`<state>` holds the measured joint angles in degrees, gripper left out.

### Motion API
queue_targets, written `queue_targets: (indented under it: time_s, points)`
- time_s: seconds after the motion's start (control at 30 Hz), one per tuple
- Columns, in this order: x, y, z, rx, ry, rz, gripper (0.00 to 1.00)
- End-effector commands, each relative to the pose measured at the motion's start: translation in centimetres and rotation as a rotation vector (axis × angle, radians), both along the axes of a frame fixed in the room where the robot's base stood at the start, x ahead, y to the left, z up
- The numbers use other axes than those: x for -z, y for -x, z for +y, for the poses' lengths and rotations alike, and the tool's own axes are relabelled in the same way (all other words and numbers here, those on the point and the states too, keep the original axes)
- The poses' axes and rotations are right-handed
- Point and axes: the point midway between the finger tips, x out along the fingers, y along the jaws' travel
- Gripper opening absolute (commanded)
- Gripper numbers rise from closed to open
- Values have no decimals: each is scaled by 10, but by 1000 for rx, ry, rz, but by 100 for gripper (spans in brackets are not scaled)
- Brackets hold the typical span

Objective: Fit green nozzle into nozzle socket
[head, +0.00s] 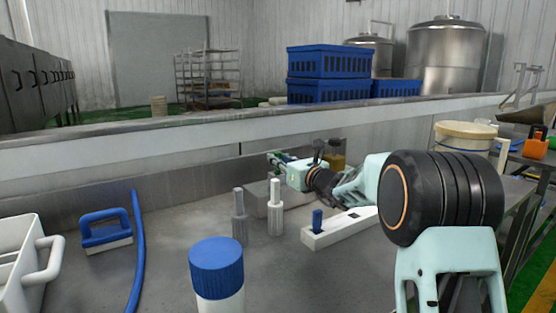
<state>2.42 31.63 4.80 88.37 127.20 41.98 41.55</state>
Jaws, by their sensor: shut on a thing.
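My gripper (274,160) is at the far side of the metal bench, pointing left, near the back wall of the bench. It is shut on a small green thing, taken to be the green nozzle (287,156), which shows only in part behind the fingers. The gripper is raised above a grey metal block (262,204). I cannot make out the nozzle socket for certain. A white bar (320,239) on the bench holds an upright blue piece (317,219) and has a dark opening near its far end.
Two upright fittings, one grey (240,222) and one white (275,210), stand before the block. A blue-capped bottle (217,270) stands in front. A blue-handled brush (105,232), blue hose (138,250) and white container (22,262) are left. An amber jar (335,158) is behind my arm.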

Motion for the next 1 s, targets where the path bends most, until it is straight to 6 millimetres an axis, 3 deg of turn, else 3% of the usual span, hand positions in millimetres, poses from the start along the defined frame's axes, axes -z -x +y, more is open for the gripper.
queue_targets:
  time_s: [0.6, 0.63, 0.77, 1.0]
  points:
    - [17, 0, 0, 0, 0, 0, 0]
    - [15, 0, 0, 0, 0, 0, 18]
    - [15, 0, 0, 0, 0, 0, 33]
    - [15, 0, 0, 0, 0, 0, 36]
